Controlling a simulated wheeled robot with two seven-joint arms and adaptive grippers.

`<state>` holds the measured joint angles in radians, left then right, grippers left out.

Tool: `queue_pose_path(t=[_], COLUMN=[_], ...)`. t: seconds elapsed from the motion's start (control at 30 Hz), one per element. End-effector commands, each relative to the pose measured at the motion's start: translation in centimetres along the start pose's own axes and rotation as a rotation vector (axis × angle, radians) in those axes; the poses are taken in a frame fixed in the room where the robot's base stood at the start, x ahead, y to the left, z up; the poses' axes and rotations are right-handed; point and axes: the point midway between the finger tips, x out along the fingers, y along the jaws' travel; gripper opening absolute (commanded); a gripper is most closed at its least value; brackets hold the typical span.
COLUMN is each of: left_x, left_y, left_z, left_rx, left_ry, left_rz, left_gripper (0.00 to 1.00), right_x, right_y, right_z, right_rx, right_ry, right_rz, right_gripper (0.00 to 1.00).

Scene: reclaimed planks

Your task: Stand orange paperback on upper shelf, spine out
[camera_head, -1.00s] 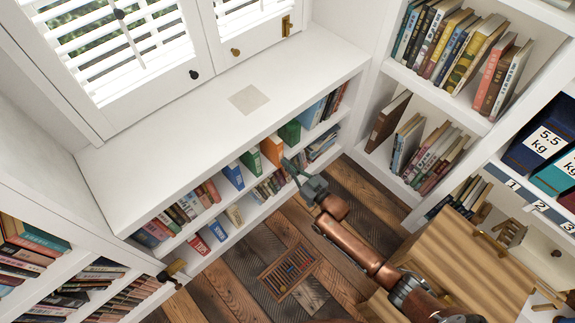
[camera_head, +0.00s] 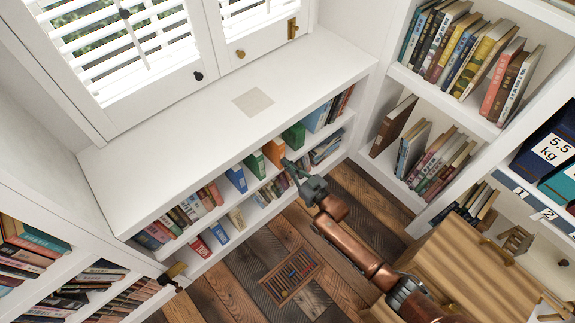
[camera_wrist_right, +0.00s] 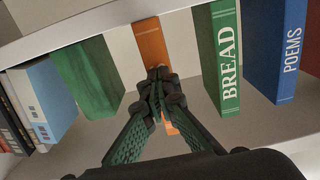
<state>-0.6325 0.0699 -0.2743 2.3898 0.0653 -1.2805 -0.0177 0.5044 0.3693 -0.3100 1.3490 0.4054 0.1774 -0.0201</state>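The orange paperback (camera_head: 273,151) stands upright on the upper shelf of the low white bookcase, its narrow orange face outward. It also shows in the right wrist view (camera_wrist_right: 150,43). My right gripper (camera_head: 287,163) is at the book's front. In the wrist view its fingertips (camera_wrist_right: 158,76) come together and overlap the orange face, hiding its middle. I see no book part clamped between them; whether they touch the face is hard to tell. My left gripper is not in view.
A plain green book (camera_wrist_right: 88,80) stands on one side of the paperback; the green BREAD book (camera_wrist_right: 218,60) and blue POEMS book (camera_wrist_right: 276,50) stand on the other, with gaps between. The white shelf top (camera_head: 200,125) lies above.

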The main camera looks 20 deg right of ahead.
Motion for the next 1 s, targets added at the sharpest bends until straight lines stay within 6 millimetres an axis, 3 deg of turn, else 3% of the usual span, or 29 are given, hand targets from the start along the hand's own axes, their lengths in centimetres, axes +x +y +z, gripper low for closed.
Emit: queue_pose_path(t=[0.53, 1.0], left_x=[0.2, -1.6], left_y=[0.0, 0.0], left_z=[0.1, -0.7], left_rx=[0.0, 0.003], left_ry=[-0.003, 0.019], left_rz=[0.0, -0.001], left_gripper=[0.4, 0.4], right_x=[0.8, -2.5], right_y=[0.0, 0.1], right_z=[-0.1, -0.2], right_rx=[0.0, -0.001], right_ry=[0.001, 0.0], right_rz=[0.0, 0.001], right_gripper=[0.0, 0.0])
